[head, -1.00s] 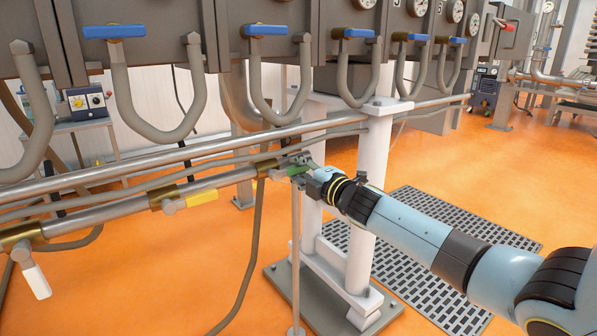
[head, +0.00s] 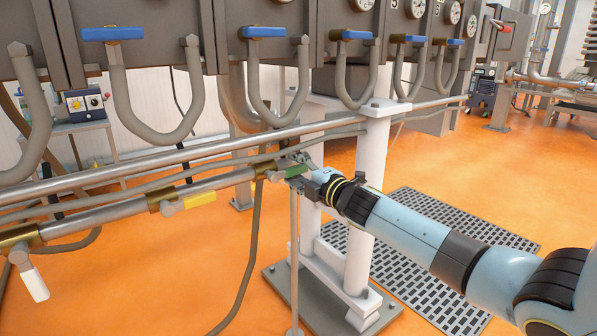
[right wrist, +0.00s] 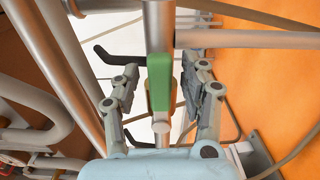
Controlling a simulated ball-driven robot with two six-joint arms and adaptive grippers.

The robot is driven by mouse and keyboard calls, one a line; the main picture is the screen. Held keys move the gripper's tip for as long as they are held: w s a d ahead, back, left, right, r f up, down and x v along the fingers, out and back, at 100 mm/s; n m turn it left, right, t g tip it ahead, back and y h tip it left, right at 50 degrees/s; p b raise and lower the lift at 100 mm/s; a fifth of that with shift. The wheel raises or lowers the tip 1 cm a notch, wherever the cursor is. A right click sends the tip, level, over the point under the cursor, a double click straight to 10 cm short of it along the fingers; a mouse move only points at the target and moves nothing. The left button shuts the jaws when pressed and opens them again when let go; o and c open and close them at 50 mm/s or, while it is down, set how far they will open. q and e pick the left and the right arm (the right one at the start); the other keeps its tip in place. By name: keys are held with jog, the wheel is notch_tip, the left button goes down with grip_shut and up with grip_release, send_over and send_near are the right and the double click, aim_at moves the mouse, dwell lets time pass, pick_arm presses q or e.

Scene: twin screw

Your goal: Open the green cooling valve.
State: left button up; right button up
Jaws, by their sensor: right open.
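The green valve handle (head: 294,171) sits at the right end of the row of valves on the lower metal pipe. In the right wrist view the green handle (right wrist: 159,82) lies in line with the pipe, over a brass valve body. My right gripper (head: 296,165) is at the green handle. Its fingers (right wrist: 160,95) stand on either side of the handle, apart from it, with a gap on both sides. My left gripper is not in either view.
A yellow handle (head: 201,200) and a white handle (head: 34,284) are on the same pipe to the left. The white handle hangs down. A white post (head: 366,205) stands just behind my right gripper. Blue-handled valves (head: 264,32) line the tanks above. A grey floor grate (head: 440,240) lies below my arm.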

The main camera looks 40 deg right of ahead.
jog(key=s, duration=1.2)
jog(key=shift+d, duration=0.2)
dwell(0.4)
